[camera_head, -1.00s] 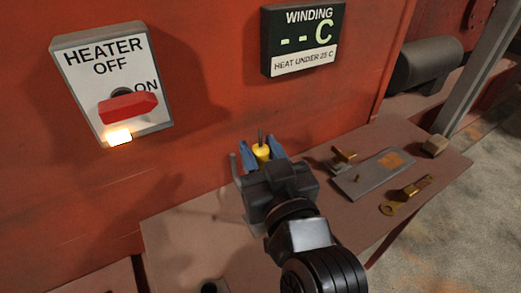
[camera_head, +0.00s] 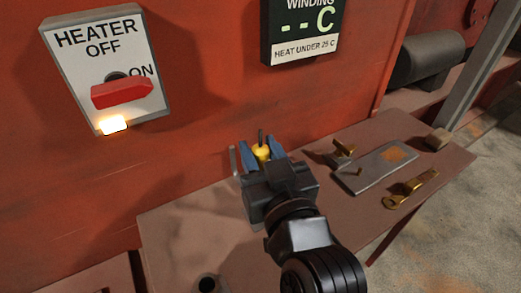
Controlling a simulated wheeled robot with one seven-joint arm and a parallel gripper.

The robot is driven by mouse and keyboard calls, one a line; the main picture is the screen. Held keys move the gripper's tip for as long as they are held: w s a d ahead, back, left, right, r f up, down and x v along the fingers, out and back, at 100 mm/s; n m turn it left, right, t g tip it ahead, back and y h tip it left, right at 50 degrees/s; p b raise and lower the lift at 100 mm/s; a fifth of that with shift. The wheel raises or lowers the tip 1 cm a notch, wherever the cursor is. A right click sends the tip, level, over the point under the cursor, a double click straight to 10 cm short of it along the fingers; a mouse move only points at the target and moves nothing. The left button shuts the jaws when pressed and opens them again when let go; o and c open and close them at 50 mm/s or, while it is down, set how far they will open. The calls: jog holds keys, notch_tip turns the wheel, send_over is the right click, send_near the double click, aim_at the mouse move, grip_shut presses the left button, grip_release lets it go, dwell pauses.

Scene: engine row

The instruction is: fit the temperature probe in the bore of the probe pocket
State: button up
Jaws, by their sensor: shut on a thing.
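The temperature probe shows as a yellow body (camera_head: 262,154) with a thin dark stem pointing up and away. My gripper (camera_head: 262,153) is shut on the yellow body, between its blue fingers. It is over the back part of the brown bench, near the red wall. A short grey cylinder with a dark round hole (camera_head: 208,284) stands at the bottom edge of the picture, partly cut off; it looks like the probe pocket. The probe is well apart from it, up and to the right in the picture.
A heater switch (camera_head: 105,65) and a winding display (camera_head: 302,30) are on the wall.

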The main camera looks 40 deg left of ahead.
jog(key=shift+f+b, duration=1.7)
jog(key=shift+f, duration=0.3)
jog(key=o, duration=1.2)
jog(key=shift+c, duration=0.2)
jog(key=b+v, duration=0.1)
jog(key=v, duration=0.6)
jog(key=shift+s+d, duration=0.25)
jog(key=shift+d, duration=0.05)
